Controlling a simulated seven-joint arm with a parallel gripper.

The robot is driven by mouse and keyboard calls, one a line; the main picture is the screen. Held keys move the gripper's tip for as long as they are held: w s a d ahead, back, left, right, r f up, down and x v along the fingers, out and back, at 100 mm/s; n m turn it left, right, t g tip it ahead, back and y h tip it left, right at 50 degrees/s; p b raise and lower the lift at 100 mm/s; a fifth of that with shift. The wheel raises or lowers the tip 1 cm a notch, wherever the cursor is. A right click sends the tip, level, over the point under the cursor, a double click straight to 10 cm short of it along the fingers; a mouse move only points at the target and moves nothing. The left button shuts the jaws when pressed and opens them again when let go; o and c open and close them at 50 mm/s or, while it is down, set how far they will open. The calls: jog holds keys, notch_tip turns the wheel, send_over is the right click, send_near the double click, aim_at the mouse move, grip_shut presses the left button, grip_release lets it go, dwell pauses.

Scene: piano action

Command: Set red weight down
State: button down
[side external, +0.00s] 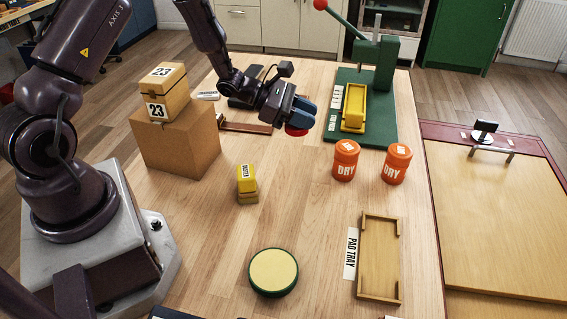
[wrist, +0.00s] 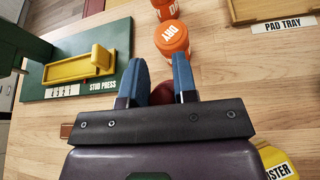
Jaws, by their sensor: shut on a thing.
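My gripper (side external: 304,112) is over the table, just left of the green press mat. Its blue fingers, also in the wrist view (wrist: 159,75), are shut on the red weight (side external: 297,131). The weight is mostly hidden: a red underside shows below the fingers in the side view, and a dark red part shows between them in the wrist view (wrist: 161,94). It appears to be held above the wood, but its exact height cannot be told.
Two orange DRY tins (side external: 346,162) (side external: 396,165) stand right of the gripper. The green stud press (side external: 375,65) with a yellow holder (side external: 354,106) is behind. A yellow duster block (side external: 247,178), round pad (side external: 273,271) and pad tray (side external: 364,285) are nearer. Bare wood lies between.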

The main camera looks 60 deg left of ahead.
jog(key=shift+a+f+n+t+y, duration=0.2)
jog(key=shift+n+t+y, duration=0.4)
jog(key=shift+n+y, duration=0.1)
jog(key=n+y, duration=0.1)
jog(key=s+a+f+t+y, duration=0.1)
jog(key=a+f+n+y, duration=0.1)
jog(key=shift+s+a+f+n+t+y, duration=0.15)
jog(key=shift+a+f+n+t+y, duration=0.15)
jog(key=shift+y, duration=0.1)
notch_tip(320, 180, down, 4)
jog(key=shift+a+f, duration=0.1)
jog(key=shift+a, duration=0.05)
jog(key=shift+f, duration=1.9)
jog(key=shift+f, duration=0.2)
jog(key=c, duration=0.9)
grip_release()
